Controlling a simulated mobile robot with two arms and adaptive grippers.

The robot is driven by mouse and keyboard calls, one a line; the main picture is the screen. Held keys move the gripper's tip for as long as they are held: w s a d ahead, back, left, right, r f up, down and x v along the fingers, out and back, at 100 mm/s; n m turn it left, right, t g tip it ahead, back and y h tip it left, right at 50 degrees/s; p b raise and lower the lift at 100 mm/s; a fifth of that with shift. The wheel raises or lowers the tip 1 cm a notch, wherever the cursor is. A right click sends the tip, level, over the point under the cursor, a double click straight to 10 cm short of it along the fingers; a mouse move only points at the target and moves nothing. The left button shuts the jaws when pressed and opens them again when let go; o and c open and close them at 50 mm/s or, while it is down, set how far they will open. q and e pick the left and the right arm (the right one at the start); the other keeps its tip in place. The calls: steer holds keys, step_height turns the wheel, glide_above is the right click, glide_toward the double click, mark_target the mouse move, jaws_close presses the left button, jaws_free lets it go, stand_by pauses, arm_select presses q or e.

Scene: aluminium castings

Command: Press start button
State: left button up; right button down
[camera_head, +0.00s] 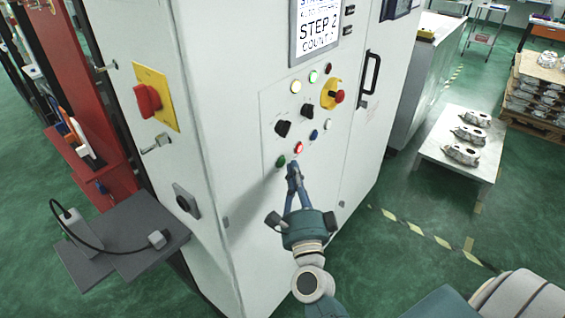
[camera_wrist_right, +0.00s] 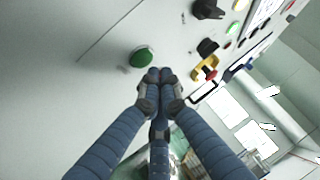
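A control panel (camera_head: 268,118) is on the front of a white cabinet. A round green button (camera_head: 281,161) sits at its lower left and shows large in the right wrist view (camera_wrist_right: 142,57). Which button is the start button is not readable. My right gripper (camera_head: 293,166) is in front of the panel, just right of and slightly below the green button in the head view. Its fingertips (camera_wrist_right: 160,76) are together and empty in the wrist view, to the lower right of the green button and apart from it in the picture. My left gripper is not in view.
A lit red button (camera_head: 298,148), black knobs (camera_head: 282,128) and a red emergency stop on yellow (camera_head: 338,96) are close by. A screen (camera_head: 318,30) above reads "STEP 2". A grey shelf (camera_head: 120,225) juts out at left. A table (camera_head: 440,160) with castings stands at right.

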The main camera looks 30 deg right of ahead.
steer(key=shift+w+a, duration=0.2)
steer(key=shift+w, duration=0.25)
steer(key=shift+w+a, duration=0.15)
steer(key=shift+w, duration=0.2)
stand_by(0.7)
steer(key=shift+s, duration=0.15)
steer(key=shift+s+d, duration=0.3)
steer(key=shift+s, duration=0.35)
steer(key=s, duration=0.1)
steer(key=s+d, duration=0.1)
steer(key=s, duration=0.1)
steer(key=s+d, duration=0.1)
steer(key=shift+s, duration=0.3)
stand_by(0.9)
